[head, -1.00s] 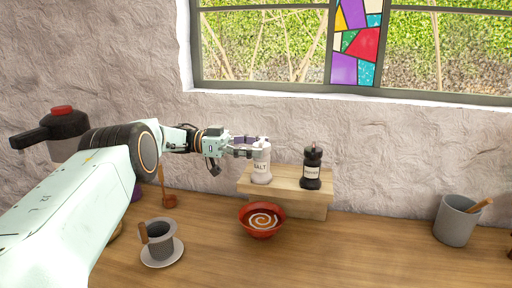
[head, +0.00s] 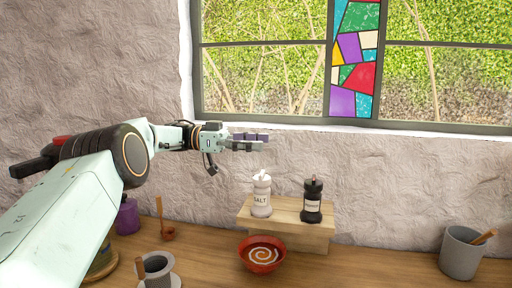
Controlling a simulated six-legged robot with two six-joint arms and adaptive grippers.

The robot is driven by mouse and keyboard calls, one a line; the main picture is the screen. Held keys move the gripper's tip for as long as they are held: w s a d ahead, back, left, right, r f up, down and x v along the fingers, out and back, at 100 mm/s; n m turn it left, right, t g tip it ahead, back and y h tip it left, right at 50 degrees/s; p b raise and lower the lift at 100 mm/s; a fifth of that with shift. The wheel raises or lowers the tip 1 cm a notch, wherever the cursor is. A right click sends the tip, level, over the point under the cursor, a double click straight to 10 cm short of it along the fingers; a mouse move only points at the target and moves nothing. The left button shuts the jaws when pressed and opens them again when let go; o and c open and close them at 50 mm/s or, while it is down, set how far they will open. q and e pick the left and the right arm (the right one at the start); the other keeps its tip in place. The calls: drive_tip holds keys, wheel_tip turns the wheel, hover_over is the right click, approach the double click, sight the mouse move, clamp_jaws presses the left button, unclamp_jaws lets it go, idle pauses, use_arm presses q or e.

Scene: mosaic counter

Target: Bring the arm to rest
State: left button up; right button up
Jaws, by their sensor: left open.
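My left arm comes in from the left in the head view. Its gripper (head: 252,141) is open and empty, in the air above and slightly left of the salt shaker. The white salt shaker (head: 261,199) stands upright on a wooden riser (head: 284,231) on the counter, clear of the gripper. My right gripper is not in view.
A dark pepper mill (head: 312,204) stands on the riser's right side. A red bowl (head: 261,268) with a swirl is in front. A grey cup (head: 158,270) is at the lower left, a purple container (head: 127,217) behind it. A grey crock (head: 460,254) stands far right.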

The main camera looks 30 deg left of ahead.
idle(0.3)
use_arm(q)
wheel_tip(320, 180, up, 10)
drive_tip(key=p, duration=1)
drive_tip(key=shift+s+d+f, duration=0.1)
drive_tip(key=shift+s, duration=0.05)
